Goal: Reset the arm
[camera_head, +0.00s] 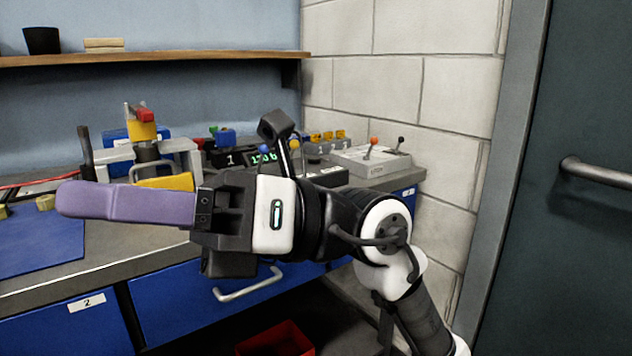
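My arm reaches in from the lower right of the head view and bends left in front of the workbench. My gripper (80,200) points left, with long, blunt purple fingers seen side-on over the bench. The near finger hides whatever is behind it, so I cannot tell whether the fingers are apart or together. No separate object shows in them.
The grey bench (110,250) carries a clamp-like fixture with a yellow block (142,131), a blue mat (40,242) and a white control box (372,160) with levers. Blue drawers (180,300) and a red bin (275,340) are below. A dark door (580,120) stands right.

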